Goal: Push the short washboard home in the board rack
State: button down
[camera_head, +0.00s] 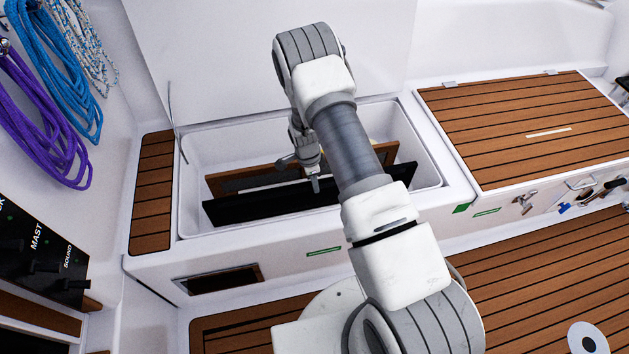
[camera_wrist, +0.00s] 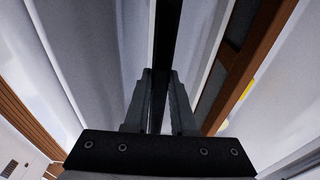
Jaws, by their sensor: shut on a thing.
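A dark, thin board (camera_head: 260,204) stands on edge in the front part of an open white locker (camera_head: 428,168). My gripper (camera_head: 314,184) reaches down into the locker at the board's top edge. In the wrist view, my gripper (camera_wrist: 160,98) is shut on the dark board (camera_wrist: 166,30), with one finger on each side. A wood-framed board (camera_wrist: 242,62) stands apart, to the right in that view; in the head view the framed board (camera_head: 228,184) is behind the dark one. The boards' lower edges and the rack slots are hidden. I cannot tell which board is the short washboard.
The raised white lid (camera_head: 200,60) stands behind the locker. A slatted wooden hatch (camera_head: 520,125) is to the right, with tools hung below it. Coiled blue rope (camera_head: 50,60) and purple rope (camera_head: 40,130) hang at left. My arm hides part of the locker.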

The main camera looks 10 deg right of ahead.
jog(key=shift+f, duration=1.9)
jog(key=c, duration=0.8)
grip_release()
jog(key=shift+o, duration=0.6)
jog(key=shift+f, duration=0.1)
notch_tip(320, 180, up, 18)
jog(key=a+p, duration=0.2)
jog(key=p, duration=0.4)
jog(key=shift+f, duration=0.25)
